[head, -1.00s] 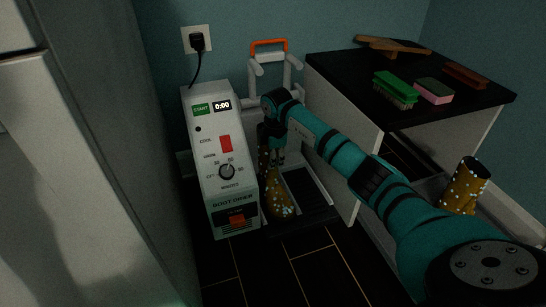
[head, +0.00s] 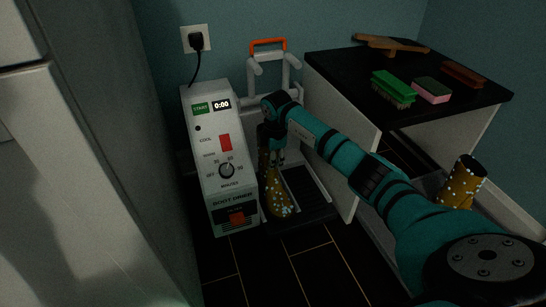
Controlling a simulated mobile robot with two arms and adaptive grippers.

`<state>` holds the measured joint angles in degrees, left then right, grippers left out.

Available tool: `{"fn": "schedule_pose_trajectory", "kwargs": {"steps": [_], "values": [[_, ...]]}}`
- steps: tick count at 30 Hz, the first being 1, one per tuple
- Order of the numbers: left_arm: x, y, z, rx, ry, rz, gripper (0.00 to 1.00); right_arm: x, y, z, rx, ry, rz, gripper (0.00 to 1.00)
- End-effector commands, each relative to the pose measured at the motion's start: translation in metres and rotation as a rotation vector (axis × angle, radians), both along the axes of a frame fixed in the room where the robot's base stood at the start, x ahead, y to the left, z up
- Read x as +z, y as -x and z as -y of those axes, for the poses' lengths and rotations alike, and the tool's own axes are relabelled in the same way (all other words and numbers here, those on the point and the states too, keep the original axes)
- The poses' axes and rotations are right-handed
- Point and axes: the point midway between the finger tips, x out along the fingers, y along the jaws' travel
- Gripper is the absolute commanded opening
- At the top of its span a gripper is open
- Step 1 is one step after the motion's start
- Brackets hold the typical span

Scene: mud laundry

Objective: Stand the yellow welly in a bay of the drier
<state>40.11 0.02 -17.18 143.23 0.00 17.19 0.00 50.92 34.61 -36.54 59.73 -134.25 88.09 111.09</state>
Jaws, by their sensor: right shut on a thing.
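A yellow welly with pale spots (head: 279,200) stands roughly upright at the left bay of the boot drier, right beside its white control box (head: 222,150). My right gripper (head: 271,158) is shut on its upper part from above, and the gripper hides the top of the welly. I cannot tell whether its sole rests on the drier's dark tray (head: 312,190). A second yellow spotted welly (head: 464,184) stands at the right, partly behind my right arm. My left gripper is not in view.
A black-topped bench (head: 410,80) stands right of the drier, with a green brush (head: 392,86), a pink and green sponge (head: 431,90) and a brown brush (head: 464,74) on it. A tall grey cabinet (head: 110,150) closes off the left. Dark floor (head: 290,265) lies clear in front.

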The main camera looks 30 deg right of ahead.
Motion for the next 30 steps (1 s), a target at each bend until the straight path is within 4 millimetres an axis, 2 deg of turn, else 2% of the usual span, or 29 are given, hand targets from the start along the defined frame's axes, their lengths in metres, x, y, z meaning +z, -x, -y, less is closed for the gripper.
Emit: {"fn": "schedule_pose_trajectory", "kwargs": {"steps": [14, 30], "values": [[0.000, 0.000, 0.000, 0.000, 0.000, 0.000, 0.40, 0.000, -0.001, 0.000, 0.001, 0.000, 0.002, 0.00], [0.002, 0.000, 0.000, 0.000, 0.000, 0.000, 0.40, -0.012, 0.000, -0.001, 0.001, 0.000, 0.002, 0.00]]}}
